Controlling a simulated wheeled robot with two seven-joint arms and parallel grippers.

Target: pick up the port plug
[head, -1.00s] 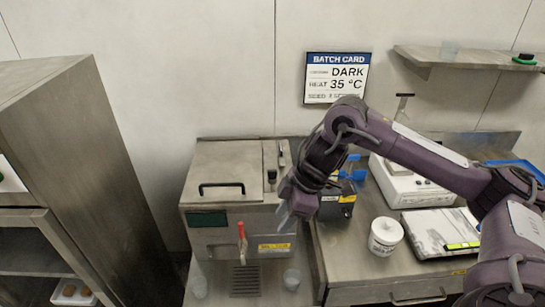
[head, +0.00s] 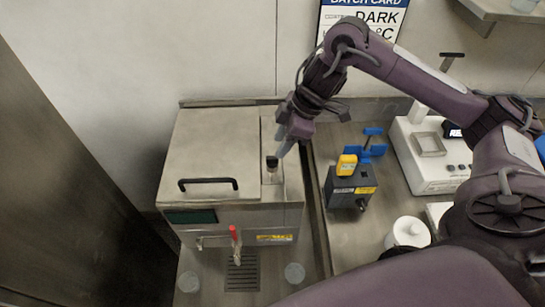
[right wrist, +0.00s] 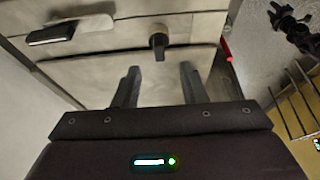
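The port plug (head: 272,163) is a dark-topped knob standing in the right part of the steel machine's top (head: 215,150). It also shows in the right wrist view (right wrist: 158,42) as a dark knob with a stem. My right gripper (head: 284,150) is just to the right of and behind the plug in the head view. In the right wrist view its two fingers (right wrist: 160,75) are apart with nothing between them, and the plug appears beyond the tips, roughly centred. No contact is visible. My left gripper is not in view.
A black lid handle (head: 208,184) and a red-handled tap (head: 235,240) are on the machine. A dark box with a yellow device (head: 347,165) stands on the bench at right, near a white scale (head: 440,165) and a white tub (head: 408,232). Clear cups stand below the tap.

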